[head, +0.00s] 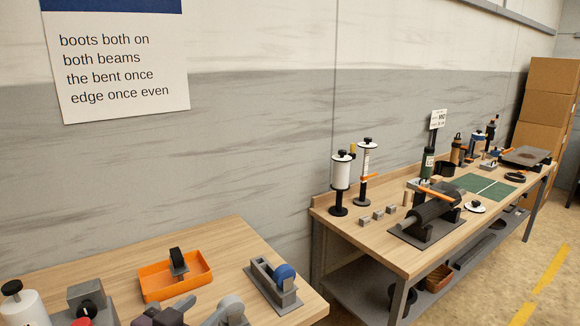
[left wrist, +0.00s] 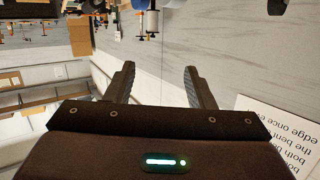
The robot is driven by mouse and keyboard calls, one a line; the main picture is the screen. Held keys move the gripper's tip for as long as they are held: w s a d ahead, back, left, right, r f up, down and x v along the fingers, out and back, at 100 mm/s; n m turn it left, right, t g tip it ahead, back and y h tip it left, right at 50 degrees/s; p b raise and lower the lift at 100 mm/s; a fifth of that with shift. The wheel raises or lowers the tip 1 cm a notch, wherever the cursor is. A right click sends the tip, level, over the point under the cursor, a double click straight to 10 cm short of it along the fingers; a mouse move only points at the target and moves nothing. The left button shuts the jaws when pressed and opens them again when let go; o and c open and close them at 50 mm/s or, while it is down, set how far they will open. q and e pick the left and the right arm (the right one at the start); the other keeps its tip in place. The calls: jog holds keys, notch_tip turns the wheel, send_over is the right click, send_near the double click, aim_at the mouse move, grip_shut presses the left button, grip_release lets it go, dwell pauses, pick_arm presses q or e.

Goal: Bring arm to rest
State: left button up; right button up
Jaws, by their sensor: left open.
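My left gripper (left wrist: 159,68) is open in the left wrist view, with two dark fingers apart and nothing between them. Its dark body fills the bottom of that view, which is turned upside down. The fingers point past the grey wall and touch nothing. In the head view, dark and grey parts at the bottom edge are cut off by the frame, so the left gripper's jaws cannot be made out there. My right gripper is not seen in either view.
The near table (head: 215,246) holds an orange tray (head: 196,284) with a black roll and a grey tape dispenser (head: 262,288). A long workbench (head: 375,241) carries spools, a roller stand (head: 426,217) and a green mat (head: 486,187). Boxes (head: 545,105) stand far right. A sign (head: 118,66) hangs on the wall.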

pick_arm(q)
jog(key=s+a+f+n+g+y, duration=0.25)
jog(key=s+f+g, duration=0.35)
jog(key=s+f, duration=0.35)
jog(key=s+a+f+n+g+y, duration=0.1)
jog(key=s+f+g+y, duration=0.3)
jog(key=s+f, duration=0.55)
notch_tip(320, 180, down, 24)
jog(key=g+h, duration=0.1)
jog(key=g, duration=0.1)
jog(key=s+a+f+g, duration=0.1)
jog(key=s+a+f, duration=0.2)
jog(key=s+f, duration=1.7)
notch_tip(320, 180, down, 4)
jog(key=shift+s+a+r+m, duration=0.15)
jog(key=shift+s+m, duration=0.25)
jog(key=shift+m, duration=0.05)
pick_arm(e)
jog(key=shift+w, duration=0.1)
